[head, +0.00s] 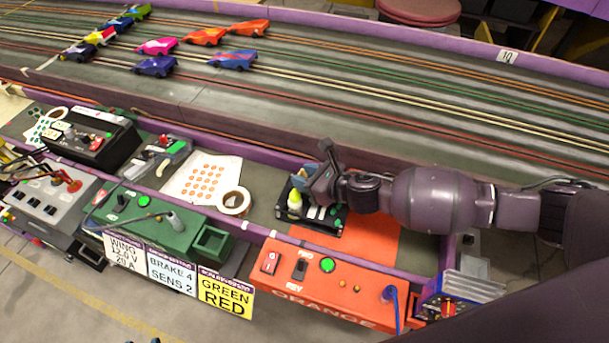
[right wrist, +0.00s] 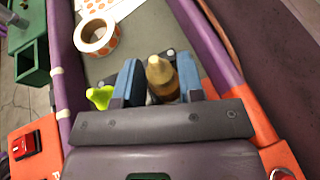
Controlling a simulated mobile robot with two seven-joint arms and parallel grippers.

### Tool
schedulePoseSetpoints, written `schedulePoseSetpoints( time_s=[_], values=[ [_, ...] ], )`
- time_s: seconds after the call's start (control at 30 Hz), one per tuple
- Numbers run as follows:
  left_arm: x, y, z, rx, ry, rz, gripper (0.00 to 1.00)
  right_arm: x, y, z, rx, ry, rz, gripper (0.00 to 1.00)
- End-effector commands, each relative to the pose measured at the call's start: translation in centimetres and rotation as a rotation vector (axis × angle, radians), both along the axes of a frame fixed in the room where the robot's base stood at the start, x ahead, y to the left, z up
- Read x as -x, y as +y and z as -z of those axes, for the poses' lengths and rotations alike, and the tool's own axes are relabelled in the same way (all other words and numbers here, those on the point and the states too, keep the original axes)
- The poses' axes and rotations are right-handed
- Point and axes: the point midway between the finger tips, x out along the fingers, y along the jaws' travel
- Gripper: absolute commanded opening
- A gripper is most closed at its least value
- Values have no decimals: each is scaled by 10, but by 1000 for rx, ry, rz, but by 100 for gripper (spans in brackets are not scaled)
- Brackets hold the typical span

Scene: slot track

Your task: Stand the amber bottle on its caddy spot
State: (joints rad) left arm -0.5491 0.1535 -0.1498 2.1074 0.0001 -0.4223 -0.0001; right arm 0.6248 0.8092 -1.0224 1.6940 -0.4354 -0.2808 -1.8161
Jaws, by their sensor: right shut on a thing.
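My right gripper (head: 306,180) is over the black caddy (head: 325,228) in the head view. In the right wrist view its blue fingers (right wrist: 160,82) are shut on the amber bottle (right wrist: 160,72), which has a tan conical tip. The bottle looks upright between the fingers; in the head view the gripper hides it. Its base is hidden, so I cannot tell whether it touches the caddy. A yellow-green bottle (head: 294,200) stands at the caddy's left side, and it also shows left of the fingers in the wrist view (right wrist: 99,97). Only small blue tips of what seems my left gripper (head: 142,341) show at the bottom edge.
A tape roll (head: 235,201) and a sheet of orange dots (head: 203,178) lie left of the caddy. An orange control box (head: 325,284) stands in front, a green one (head: 150,220) to its left. The purple-edged track (head: 400,100) with several cars runs behind.

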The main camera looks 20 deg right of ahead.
Motion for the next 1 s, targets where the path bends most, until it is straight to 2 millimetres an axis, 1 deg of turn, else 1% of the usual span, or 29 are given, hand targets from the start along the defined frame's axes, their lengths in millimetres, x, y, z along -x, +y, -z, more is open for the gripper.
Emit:
schedulePoseSetpoints(
  time_s=[0.03,0.23,0.4,0.43,0.5,0.73,0.83,1.0],
  values=[
    [0,0,1,0,2,1,43,0,0,3,-1,1,-1,12],
    [-2,0,-2,0,-5,1,43,-1,0,-1,0,-3,-1,12],
    [-2,0,0,-1,-2,1,43,-1,0,4,-1,-2,0,12],
    [-2,0,0,-1,-3,1,43,-1,0,3,-1,-3,0,39],
    [-3,0,-1,-1,-4,1,43,-1,0,3,-1,-3,0,46],
    [-3,0,-1,0,-6,1,43,-1,0,3,0,-3,-1,46],
    [-4,-1,-3,1,-9,0,43,-1,0,-1,0,-5,0,46],
    [-7,-1,-11,4,-22,-2,43,13,-12,-10,1,-6,0,46]
  ],
)
